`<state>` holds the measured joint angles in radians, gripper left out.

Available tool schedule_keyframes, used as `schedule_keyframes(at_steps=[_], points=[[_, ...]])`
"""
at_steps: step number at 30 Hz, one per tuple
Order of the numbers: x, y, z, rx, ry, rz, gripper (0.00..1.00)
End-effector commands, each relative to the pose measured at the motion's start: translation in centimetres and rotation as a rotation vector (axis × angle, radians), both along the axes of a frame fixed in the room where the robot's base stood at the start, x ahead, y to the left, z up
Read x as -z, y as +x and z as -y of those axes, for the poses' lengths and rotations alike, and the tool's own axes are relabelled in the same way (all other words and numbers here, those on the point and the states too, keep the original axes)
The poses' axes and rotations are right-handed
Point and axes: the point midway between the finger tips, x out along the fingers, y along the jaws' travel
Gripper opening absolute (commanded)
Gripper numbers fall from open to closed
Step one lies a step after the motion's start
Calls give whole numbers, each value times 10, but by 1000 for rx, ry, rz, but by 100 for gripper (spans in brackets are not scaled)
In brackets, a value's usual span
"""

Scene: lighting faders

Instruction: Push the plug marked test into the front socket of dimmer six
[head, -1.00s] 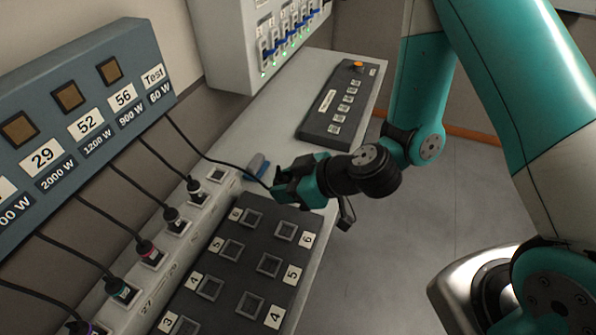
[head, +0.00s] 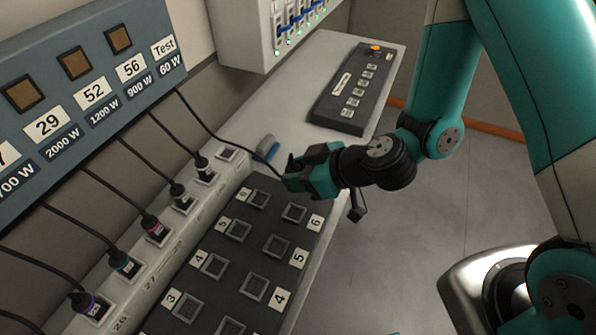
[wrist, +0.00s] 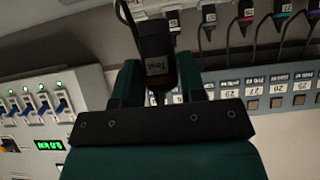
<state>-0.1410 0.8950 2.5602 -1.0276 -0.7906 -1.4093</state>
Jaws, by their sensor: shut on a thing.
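In the wrist view, my gripper (wrist: 157,85) has a finger on each side of the plug. The dimmer panel (head: 225,274) is dark with two columns of square sockets. The right-hand socket of row six (head: 294,212) looks empty. My gripper appears just beyond it, at the panel's far end; its height above is unclear.
The blue-grey box (head: 85,105) carries the Test cable (head: 215,132) and several others. Those others end in a white socket strip (head: 150,258) left of the panel. A blue-grey block (head: 267,147) lies near my gripper. A button console (head: 350,90) stands farther back.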

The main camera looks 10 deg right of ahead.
Motion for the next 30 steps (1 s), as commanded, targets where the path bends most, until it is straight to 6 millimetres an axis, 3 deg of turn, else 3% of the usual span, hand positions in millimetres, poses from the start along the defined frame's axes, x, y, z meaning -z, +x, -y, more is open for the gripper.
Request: schedule_keyframes(at_steps=[30], points=[[66, 1, 1, 1, 0, 0, 9]])
